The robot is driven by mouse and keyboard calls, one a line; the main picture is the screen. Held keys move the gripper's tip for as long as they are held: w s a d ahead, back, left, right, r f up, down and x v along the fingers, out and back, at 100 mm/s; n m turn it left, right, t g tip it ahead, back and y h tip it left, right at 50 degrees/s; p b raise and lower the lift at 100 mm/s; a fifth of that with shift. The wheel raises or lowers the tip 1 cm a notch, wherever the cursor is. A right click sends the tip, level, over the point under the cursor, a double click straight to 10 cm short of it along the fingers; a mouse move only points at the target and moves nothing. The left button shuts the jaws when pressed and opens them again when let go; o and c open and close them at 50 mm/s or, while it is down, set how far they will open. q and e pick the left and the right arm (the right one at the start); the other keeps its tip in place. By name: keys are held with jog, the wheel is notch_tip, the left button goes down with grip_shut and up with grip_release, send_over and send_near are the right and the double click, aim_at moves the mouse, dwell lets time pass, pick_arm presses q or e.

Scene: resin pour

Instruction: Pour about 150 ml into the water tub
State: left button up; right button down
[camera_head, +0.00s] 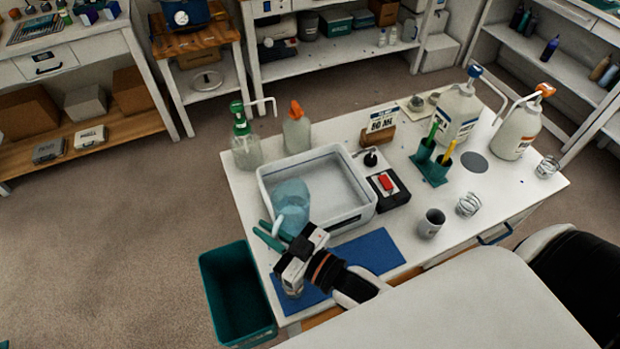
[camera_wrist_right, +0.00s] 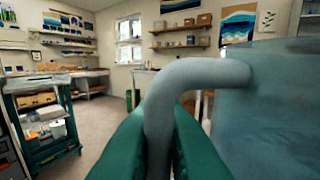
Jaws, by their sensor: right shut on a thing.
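A translucent blue jug (camera_head: 291,195) is at the front-left corner of the water tub (camera_head: 345,221), a pale clear-walled tub on the white table. The jug looks roughly upright and overlaps the tub's left part; I cannot tell its height above it. My right gripper (camera_head: 270,235) has teal fingers shut on the jug's handle. In the right wrist view the curved grey-blue handle (camera_wrist_right: 178,95) passes between the teal fingers (camera_wrist_right: 165,145), and the jug's wall (camera_wrist_right: 268,110) fills the right side. The level inside the jug is unclear. My left gripper is out of view.
A black device with a red button (camera_head: 387,184) stands right of the tub. A grey mug (camera_head: 431,223), a blue mat (camera_head: 372,254) and pump bottles (camera_head: 458,112) share the table. A teal bin (camera_head: 235,290) is at its left end.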

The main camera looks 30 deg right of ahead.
aim_at(284, 186)
jog(key=shift+a+f, duration=0.2)
jog(key=shift+f, duration=0.25)
jog(key=shift+r, duration=0.1)
jog(key=w+d+r+m+p, duration=0.1)
jog(key=d+r+m+g+p, duration=0.1)
jog(key=m, duration=0.1)
jog(key=w+d+r+m+p, duration=0.1)
jog(key=r+m, duration=0.1)
jog(key=shift+w+d, duration=0.15)
jog(key=shift+w, duration=0.2)
jog(key=shift+w+d+f+m+g+b, duration=0.1)
jog(key=shift+w+d+m+g+b, duration=0.15)
jog(key=shift+m+g+b, duration=0.1)
jog(key=shift+w+d+r+m+b, duration=0.2)
jog(key=shift+w+d+m+b, duration=0.15)
jog(key=shift+w+d+m, duration=0.45)
jog(key=shift+s+m, duration=0.1)
jog(key=shift+m, duration=0.25)
jog(key=shift+w+d+m+g+y+b, duration=0.15)
jog(key=shift+w+d+m+g+b, duration=0.2)
jog(key=shift+m+b, duration=0.35)
jog(key=shift+w+d+m+g+y+b, duration=0.25)
jog(key=shift+d+m+b, duration=0.2)
jog(key=shift+m, duration=0.35)
